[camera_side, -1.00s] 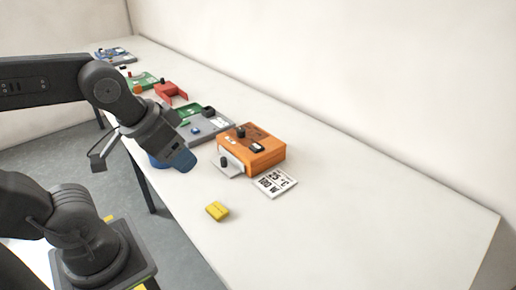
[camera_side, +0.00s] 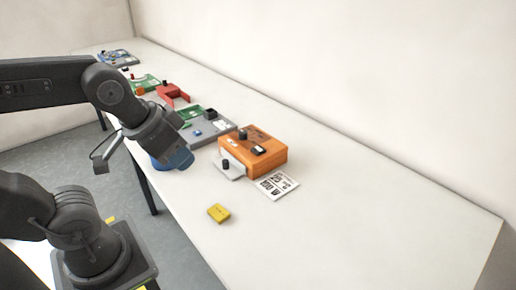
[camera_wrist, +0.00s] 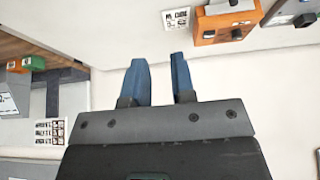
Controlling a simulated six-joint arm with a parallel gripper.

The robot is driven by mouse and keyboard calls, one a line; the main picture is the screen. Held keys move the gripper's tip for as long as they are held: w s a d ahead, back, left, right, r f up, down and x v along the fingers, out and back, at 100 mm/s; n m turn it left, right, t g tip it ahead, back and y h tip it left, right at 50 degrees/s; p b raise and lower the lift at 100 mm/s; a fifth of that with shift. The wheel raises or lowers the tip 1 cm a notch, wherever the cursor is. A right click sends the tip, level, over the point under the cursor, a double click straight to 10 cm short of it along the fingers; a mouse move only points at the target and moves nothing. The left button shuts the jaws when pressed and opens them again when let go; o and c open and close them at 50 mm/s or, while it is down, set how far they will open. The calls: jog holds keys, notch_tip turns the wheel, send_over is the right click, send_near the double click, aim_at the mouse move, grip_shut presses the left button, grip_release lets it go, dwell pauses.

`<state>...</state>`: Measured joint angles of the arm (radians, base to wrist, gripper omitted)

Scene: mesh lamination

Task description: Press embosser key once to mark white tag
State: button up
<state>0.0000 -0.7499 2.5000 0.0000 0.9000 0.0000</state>
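An orange box-shaped device (camera_side: 270,160) sits on the white table, with black parts on top. It looks like the embosser, but I cannot tell which part is its key. A light plate with a black knob (camera_side: 226,164) sticks out at its front left; I cannot make out a separate white tag on it. My gripper (camera_side: 183,160) has blue fingers and hangs left of the orange device, clear of it. In the wrist view the fingers (camera_wrist: 160,80) are apart with nothing between them. The orange device (camera_wrist: 225,22) is at the top of that view.
A yellow block (camera_side: 218,213) is nearer the front edge. A grey tray (camera_side: 207,131) and a red bracket (camera_side: 173,93) stand farther back. The table's right side is clear.

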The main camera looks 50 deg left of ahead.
grip_shut()
dwell(1.2)
